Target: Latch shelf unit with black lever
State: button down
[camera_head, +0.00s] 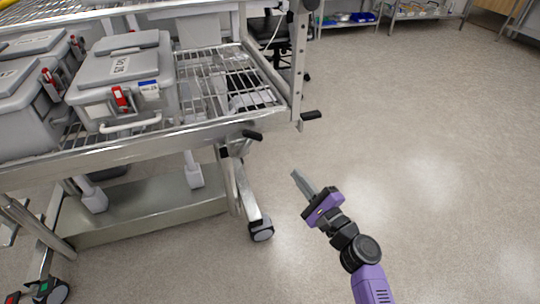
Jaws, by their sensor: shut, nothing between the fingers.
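The metal shelf unit (140,146) fills the upper left of the head view. One black lever (252,134) sticks out to the right from its front right corner. A second black lever (311,115) sticks out to the right near the foot of the upright post. I cannot tell from here whether either lever is latched. My gripper (297,176) is shut and empty.
Grey lidded bins (122,80) with red clips stand on the wire shelf. A caster wheel (261,230) rests on the floor left of my gripper. The floor (430,150) to the right is clear. More shelving (425,14) stands at the back.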

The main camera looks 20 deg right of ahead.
aim_at(246, 142)
jog(key=shift+w+d+r, duration=0.15)
jog(key=shift+w+r, duration=0.15)
jog(key=shift+w, duration=0.1)
jog(key=w+a+r, duration=0.3)
jog(key=w+a, duration=0.2)
jog(key=w, duration=0.4)
jog(key=shift+w+a+r+p, duration=0.15)
jog(key=shift+w+r+p, duration=0.15)
jog(key=shift+w+r, duration=0.05)
